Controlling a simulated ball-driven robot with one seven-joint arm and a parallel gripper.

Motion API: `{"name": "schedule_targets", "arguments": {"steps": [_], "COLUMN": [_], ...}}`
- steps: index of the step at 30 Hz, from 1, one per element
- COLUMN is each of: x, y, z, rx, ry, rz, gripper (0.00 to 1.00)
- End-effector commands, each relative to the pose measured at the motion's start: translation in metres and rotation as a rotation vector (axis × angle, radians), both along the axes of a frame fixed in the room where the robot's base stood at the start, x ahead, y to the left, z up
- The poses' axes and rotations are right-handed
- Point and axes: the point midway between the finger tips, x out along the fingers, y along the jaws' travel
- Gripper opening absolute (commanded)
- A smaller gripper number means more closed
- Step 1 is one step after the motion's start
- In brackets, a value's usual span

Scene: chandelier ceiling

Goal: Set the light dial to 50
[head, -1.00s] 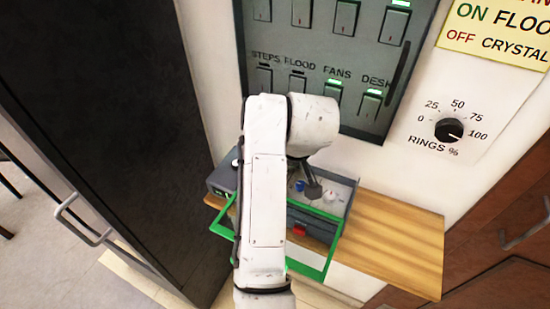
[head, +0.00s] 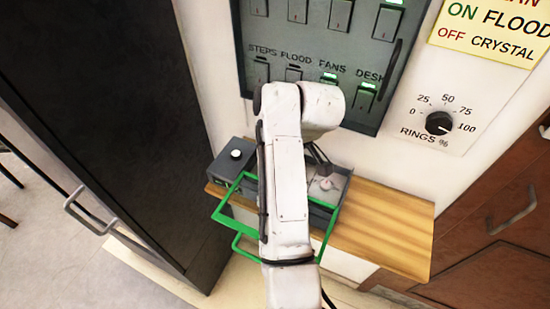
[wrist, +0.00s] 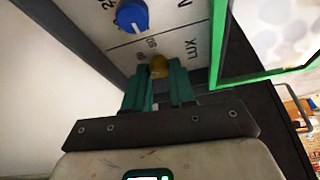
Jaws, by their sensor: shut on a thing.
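A black dial (head: 438,123) marked RINGS % is on the white wall at right, scaled 0 to 100. Its white mark points toward 100. My gripper (head: 319,156) is well left of and below it, over a grey box, partly behind my forearm. In the wrist view my gripper (wrist: 160,72) has its green fingers closed about a small yellow knob (wrist: 160,65) on a labelled grey panel. A blue knob (wrist: 132,16) with a white mark sits beside it, apart from the fingers. The yellow knob's setting is hidden.
A grey switch panel (head: 312,60) with lit FANS and DESK switches hangs above. A dark door (head: 100,100) stands left. Shelf's right part is bare.

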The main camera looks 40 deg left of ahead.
Motion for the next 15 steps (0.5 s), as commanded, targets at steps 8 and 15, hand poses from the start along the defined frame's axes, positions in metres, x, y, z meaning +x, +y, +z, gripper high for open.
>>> {"name": "schedule_targets", "arguments": {"steps": [8,15], "x": [0.0,0.0], "y": [0.0006,0.0003], "z": [0.0008,0.0004], "rx": [0.001,0.001], "ry": [-0.002,-0.001], "rz": [-0.001,0.0], "gripper": [0.39,0.5]}}
